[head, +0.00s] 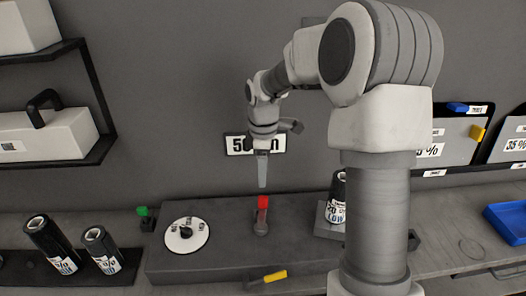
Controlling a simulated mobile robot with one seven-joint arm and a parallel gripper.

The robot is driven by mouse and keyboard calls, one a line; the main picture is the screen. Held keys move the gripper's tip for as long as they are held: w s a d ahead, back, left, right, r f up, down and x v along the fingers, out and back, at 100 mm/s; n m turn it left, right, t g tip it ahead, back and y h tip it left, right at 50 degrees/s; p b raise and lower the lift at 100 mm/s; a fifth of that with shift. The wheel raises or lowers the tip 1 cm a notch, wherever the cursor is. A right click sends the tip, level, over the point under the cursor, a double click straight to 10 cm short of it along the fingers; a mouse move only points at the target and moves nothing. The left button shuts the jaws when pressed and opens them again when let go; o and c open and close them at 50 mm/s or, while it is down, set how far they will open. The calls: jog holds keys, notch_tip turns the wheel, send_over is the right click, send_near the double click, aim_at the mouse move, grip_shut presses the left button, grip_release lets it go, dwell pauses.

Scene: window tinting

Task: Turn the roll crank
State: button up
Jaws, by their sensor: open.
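What looks like the roll crank, a red upright handle (263,202) on a small grey base, stands on the grey raised block (215,262) in the middle of the bench. My gripper (262,185) points down just above the red handle, with a small gap between them. It is open and empty; I see its fingers edge-on, so the space between them is hidden. A white dial (186,235) with a black knob lies left of the crank on the same block.
Black film rolls (52,242) stand at the left. Another roll (337,204) sits right of the crank, partly behind my arm. A yellow-handled tool (273,276) lies at the block's front. A green piece (143,211) is at its left; a blue tray (507,221) is far right.

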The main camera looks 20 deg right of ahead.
notch_tip(320, 180, up, 7)
jog(key=shift+f, duration=0.1)
dwell(1.1)
jog(key=s+a+r+m+t+h, duration=0.1)
jog(key=s+r+m, duration=0.25)
jog(key=s, duration=0.25)
jog(key=s+a+r+m+t, duration=0.1)
jog(key=s+r+m+t, duration=0.1)
jog(key=s+r+m, duration=0.3)
jog(key=s+f+m+t, duration=0.1)
jog(key=s+m, duration=0.1)
jog(key=s, duration=0.5)
jog(key=s+m+t+y, duration=0.1)
jog(key=s+m, duration=0.2)
jog(key=s, duration=0.4)
jog(key=shift+s+a+f+t, duration=0.2)
jog(key=shift+a+f+t, duration=0.1)
jog(key=shift+a+f, duration=0.1)
jog(key=shift+c, duration=0.2)
